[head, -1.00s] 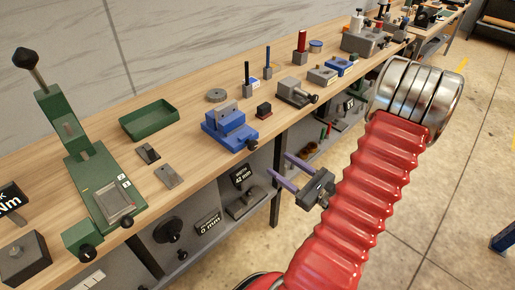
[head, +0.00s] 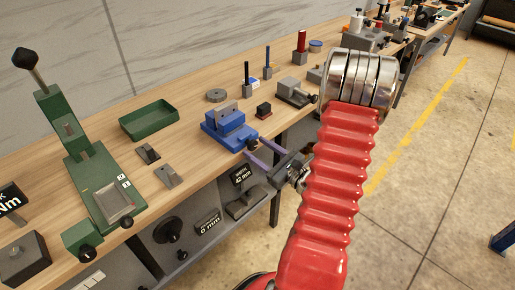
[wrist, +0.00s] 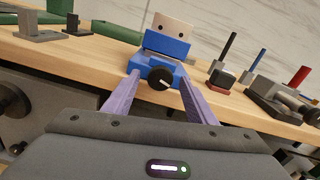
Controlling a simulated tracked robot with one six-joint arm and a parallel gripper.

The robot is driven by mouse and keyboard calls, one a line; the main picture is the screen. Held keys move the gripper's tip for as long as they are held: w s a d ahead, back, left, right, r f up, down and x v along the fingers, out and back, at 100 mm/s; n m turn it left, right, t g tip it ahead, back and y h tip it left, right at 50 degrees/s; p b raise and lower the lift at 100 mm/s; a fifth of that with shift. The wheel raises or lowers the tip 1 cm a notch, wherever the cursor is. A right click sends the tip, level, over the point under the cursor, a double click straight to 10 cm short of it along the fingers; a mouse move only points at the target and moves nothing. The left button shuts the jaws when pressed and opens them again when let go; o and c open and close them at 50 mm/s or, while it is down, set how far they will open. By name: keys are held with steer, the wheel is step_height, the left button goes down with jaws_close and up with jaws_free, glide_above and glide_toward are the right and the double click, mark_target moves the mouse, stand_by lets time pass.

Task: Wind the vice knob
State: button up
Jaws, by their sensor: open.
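The blue vice (head: 226,130) with its grey jaw block sits near the front edge of the workbench. Its round black knob (wrist: 161,79) with a white mark faces me in the wrist view. The knob also shows in the head view (head: 253,146). My gripper (head: 263,149) is open, with its purple fingers pointing at the vice. In the wrist view my gripper (wrist: 158,80) has one finger on each side of the knob, with gaps visible on both sides. I cannot tell how far the fingertips reach past the knob.
A green tray (head: 149,121) lies left of the vice, and a green press with a lever (head: 95,185) stands further left. A small black-and-red block (head: 263,111) and a grey vice-like device (head: 293,92) stand to the right. The bench front edge lies under my fingers.

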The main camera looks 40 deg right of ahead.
steer(key=shift+w, duration=0.5)
steer(key=shift+c, duration=0.6)
steer(key=c, duration=0.9)
steer(key=shift+d, duration=0.15)
